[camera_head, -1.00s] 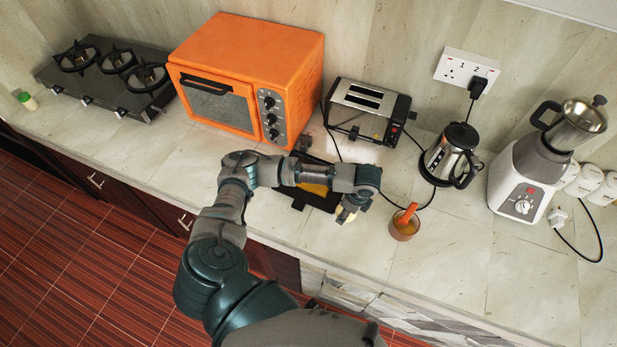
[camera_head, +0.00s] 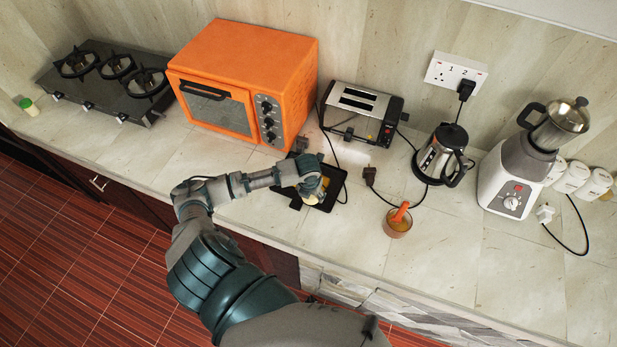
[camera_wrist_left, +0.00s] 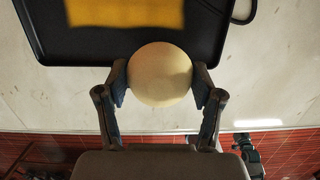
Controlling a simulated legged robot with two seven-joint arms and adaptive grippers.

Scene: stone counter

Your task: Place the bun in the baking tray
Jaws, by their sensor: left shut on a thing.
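The bun is a pale round ball (camera_wrist_left: 160,75) in the left wrist view, held between the two fingers of my left gripper (camera_wrist_left: 162,84). In the head view the bun (camera_head: 313,198) is partly covered by the gripper (camera_head: 314,189), which shows in front of the black baking tray (camera_head: 335,178). In the left wrist view the bun overlaps the near edge of the tray (camera_wrist_left: 60,52); its height above it is unclear. A flat yellow piece (camera_wrist_left: 125,12) lies in the tray. My right gripper is not in view.
An orange oven (camera_head: 240,85) and a toaster (camera_head: 360,112) stand behind the tray. A small orange-brown cup (camera_head: 397,224) with an orange handle, a kettle (camera_head: 441,158) and a blender (camera_head: 515,175) stand to the right. Dark cables lie near the tray. The front counter is clear.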

